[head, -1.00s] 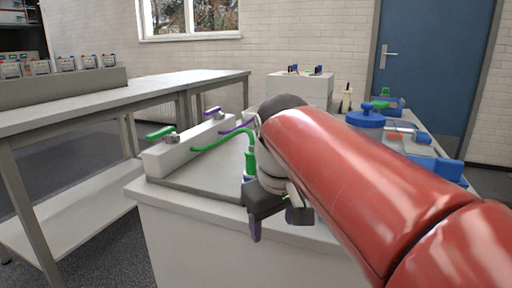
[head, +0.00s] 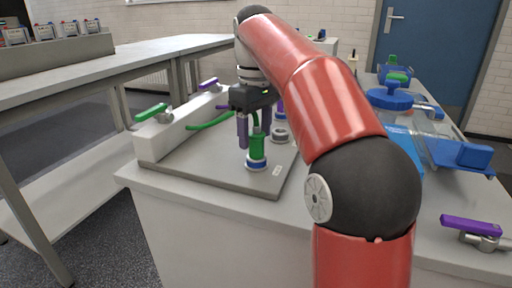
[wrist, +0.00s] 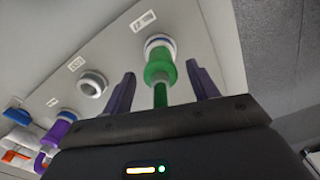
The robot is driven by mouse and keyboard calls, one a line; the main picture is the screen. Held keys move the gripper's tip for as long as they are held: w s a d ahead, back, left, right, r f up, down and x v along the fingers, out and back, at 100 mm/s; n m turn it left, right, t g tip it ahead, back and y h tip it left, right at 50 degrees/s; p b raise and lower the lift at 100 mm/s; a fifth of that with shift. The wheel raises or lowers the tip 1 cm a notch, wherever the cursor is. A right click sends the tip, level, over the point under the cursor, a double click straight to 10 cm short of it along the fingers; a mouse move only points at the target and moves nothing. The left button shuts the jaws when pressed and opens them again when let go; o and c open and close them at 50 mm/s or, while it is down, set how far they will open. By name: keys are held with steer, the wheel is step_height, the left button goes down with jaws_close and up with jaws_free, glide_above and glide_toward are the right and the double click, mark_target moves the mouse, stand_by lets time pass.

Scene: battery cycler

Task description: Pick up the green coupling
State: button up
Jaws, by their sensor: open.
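The green coupling (head: 257,147) stands upright on a blue and white collared port (head: 257,164) near the front of the grey plate (head: 215,172). A green hose leaves its top. My gripper (head: 254,138) points down over it, open, with one dark finger on each side of the hose and upper coupling. In the wrist view the green coupling (wrist: 159,68) lies between the two purple-grey fingertips (wrist: 160,70), with gaps visible on both sides. I cannot tell exactly how far down the fingers reach along it.
A grey ring port (head: 280,134) sits just behind, with a purple coupling (wrist: 58,130) beyond it. A white block (head: 160,136) with green (head: 151,112) and purple handles stands left. A blue-lidded vessel (head: 390,98) and a purple-handled valve (head: 470,226) are at right.

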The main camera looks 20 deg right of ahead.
mark_target(255, 143)
step_height(255, 143, down, 3)
steer(key=shift+a+f+b, duration=0.1)
steer(key=shift+b, duration=0.2)
steer(key=shift+c, duration=0.3)
steer(key=c, duration=1.1)
step_height(255, 143, up, 10)
steer(key=p, duration=0.4)
